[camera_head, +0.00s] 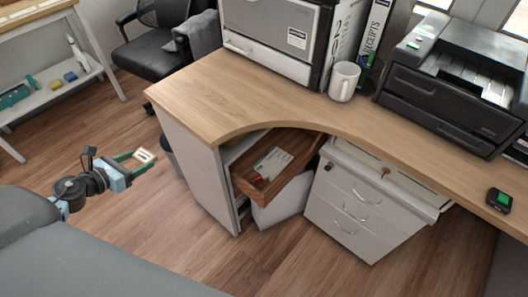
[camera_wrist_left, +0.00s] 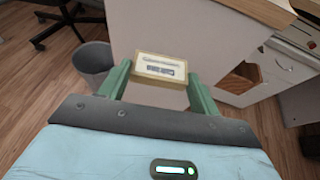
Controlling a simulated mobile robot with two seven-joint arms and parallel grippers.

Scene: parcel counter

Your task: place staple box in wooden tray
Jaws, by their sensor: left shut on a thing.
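My left gripper (camera_head: 141,163) is at the left of the head view, out over the floor and apart from the desk. Its green fingers are shut on the staple box (camera_head: 145,155), a small cream box with a dark label. In the left wrist view the staple box (camera_wrist_left: 161,69) sits between the two fingertips (camera_wrist_left: 158,80). The wooden tray (camera_head: 249,184) is under the curved desk edge in the head view, to the right of the gripper. My right gripper does not show.
The wooden desk top (camera_head: 215,100) overhangs part of the tray. A white drawer cabinet (camera_head: 352,205) stands right of the tray. A grey bin (camera_wrist_left: 92,62) stands on the floor by the desk's side panel. A mug (camera_head: 343,82) and a printer (camera_head: 455,90) stand on the desk.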

